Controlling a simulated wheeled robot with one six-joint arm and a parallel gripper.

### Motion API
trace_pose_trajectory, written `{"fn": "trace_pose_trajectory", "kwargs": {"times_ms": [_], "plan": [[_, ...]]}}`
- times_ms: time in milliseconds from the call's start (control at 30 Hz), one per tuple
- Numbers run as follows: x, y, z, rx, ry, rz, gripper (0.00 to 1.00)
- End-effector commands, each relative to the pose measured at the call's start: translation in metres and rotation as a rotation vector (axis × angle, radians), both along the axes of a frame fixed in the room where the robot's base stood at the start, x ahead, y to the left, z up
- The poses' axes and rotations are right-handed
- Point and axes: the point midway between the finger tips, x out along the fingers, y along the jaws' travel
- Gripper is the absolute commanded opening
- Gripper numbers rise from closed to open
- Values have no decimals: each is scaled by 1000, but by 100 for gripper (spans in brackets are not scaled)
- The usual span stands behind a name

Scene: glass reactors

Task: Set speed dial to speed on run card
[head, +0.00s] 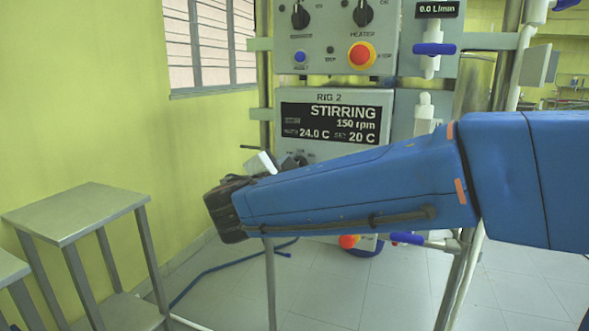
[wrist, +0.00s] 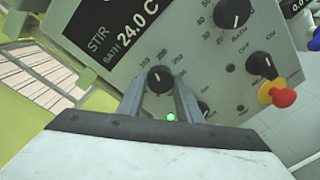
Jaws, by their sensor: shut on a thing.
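The speed dial (wrist: 160,79) is a small black knob with a white mark, on the grey panel in the wrist view. My gripper (wrist: 159,85) has one finger on each side of it and is shut on it. The scale numbers around the dial are partly hidden and too small to read surely. In the head view, the RIG 2 display (head: 330,123) reads STIRRING, 150 rpm, 24.0 C and SET 20 C. My blue arm hides the lower panel there, and the fingertips cannot be made out. No run card is visible.
The BATH knob (wrist: 232,14), another black knob (wrist: 262,65) and a red-yellow stop button (wrist: 277,93) lie right of the dial. A green light (wrist: 171,117) glows below it. A grey stand (head: 76,213) is at the left, with open floor between.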

Motion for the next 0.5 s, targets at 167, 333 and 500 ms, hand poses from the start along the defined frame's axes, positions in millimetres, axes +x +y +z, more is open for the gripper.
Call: {"fn": "trace_pose_trajectory", "kwargs": {"times_ms": [167,333,500], "plan": [[0,-1,0,155,-55,-1,10],[0,-1,-1,306,-109,-1,10],[-1,-1,-1,458,-164,-1,10]]}}
